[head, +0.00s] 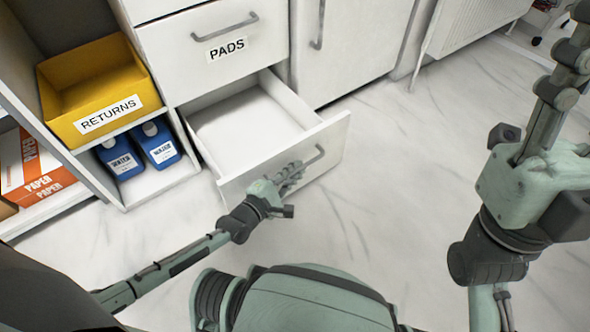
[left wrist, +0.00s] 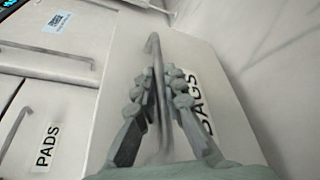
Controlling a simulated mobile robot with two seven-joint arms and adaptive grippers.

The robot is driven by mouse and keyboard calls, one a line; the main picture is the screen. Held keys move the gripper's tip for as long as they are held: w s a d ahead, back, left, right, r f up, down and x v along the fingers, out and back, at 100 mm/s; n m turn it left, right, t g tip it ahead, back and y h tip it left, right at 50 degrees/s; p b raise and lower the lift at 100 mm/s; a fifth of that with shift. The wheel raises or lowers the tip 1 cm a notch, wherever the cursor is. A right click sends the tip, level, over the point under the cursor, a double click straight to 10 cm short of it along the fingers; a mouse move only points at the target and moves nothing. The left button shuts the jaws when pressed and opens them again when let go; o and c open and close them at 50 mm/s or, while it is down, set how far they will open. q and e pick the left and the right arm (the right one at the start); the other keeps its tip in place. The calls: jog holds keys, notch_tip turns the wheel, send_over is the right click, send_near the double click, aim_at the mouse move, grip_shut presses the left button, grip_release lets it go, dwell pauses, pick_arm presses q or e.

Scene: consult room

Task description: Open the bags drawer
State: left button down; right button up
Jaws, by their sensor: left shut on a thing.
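The bags drawer (head: 255,160) is the lower drawer in the head view, pulled well out and empty inside as far as I can see. Its front with the BAGS label (left wrist: 207,105) shows in the left wrist view. My left gripper (head: 287,178) is at the drawer front, its fingers around the bar handle (head: 315,156). In the left wrist view the gripper (left wrist: 163,90) is shut on the handle (left wrist: 153,50).
The pads drawer (head: 240,70) above is closed. A cabinet door (head: 350,40) stands shut to the right. On the left, shelves hold a yellow RETURNS bin (head: 75,85), two blue bottles (head: 158,142) and PAPER boxes (head: 30,170). The floor (head: 430,130) to the right is clear.

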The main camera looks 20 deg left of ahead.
pick_arm(q)
jog(key=shift+a, duration=0.1)
jog(key=c, duration=1.9)
grip_release()
notch_tip(320, 180, up, 8)
jog(key=shift+r, duration=1.05)
